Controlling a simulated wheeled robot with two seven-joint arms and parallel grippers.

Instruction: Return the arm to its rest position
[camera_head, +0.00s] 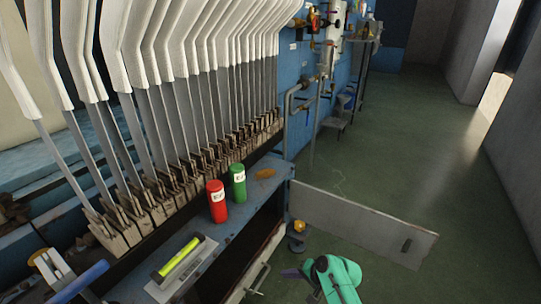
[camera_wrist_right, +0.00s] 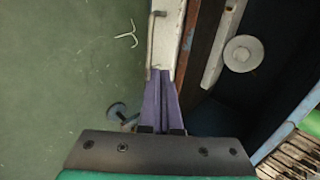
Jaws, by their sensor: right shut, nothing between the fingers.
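My left gripper is in neither view.
A row of metal boards with white socks (camera_head: 165,40) stands behind the blue bench (camera_head: 240,215). An open grey panel (camera_head: 360,224) juts out right. Green floor (camera_head: 400,130) is clear beyond.

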